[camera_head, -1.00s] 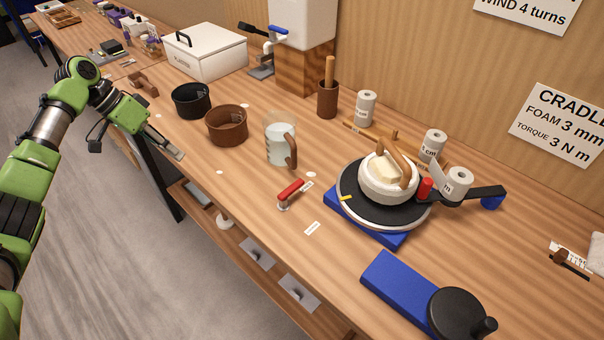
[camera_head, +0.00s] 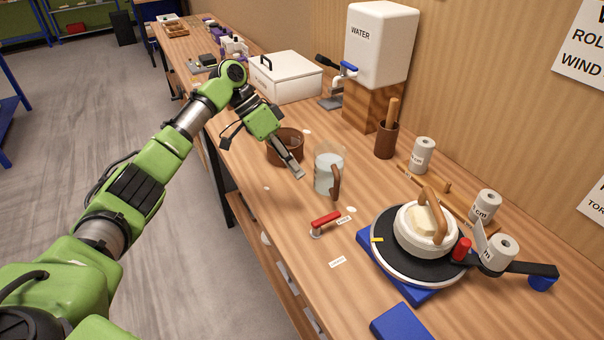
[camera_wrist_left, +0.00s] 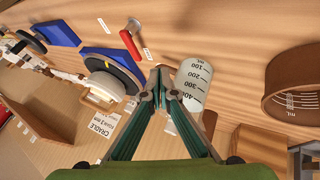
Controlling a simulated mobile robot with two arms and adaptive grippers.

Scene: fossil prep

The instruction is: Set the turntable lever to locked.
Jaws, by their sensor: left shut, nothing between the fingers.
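The red turntable lever (camera_head: 326,219) stands on a small metal pivot on the bench, left of the turntable (camera_head: 378,252). Its handle points toward a small white label (camera_head: 346,220); a second label (camera_head: 337,262) lies nearer the front. Their print is too small to read. My left gripper (camera_head: 299,174) is shut and empty, above the bench beside the measuring jug (camera_head: 328,174) and behind the lever. In the left wrist view the shut fingertips (camera_wrist_left: 158,72) are near the jug (camera_wrist_left: 193,82), with the red lever (camera_wrist_left: 130,45) beyond and apart. My right gripper is not in view.
A brown pot (camera_head: 285,148) stands under my left forearm's end. Rolls, a water tank (camera_head: 378,45) and a white box (camera_head: 286,80) line the back. The bench around the lever is mostly clear.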

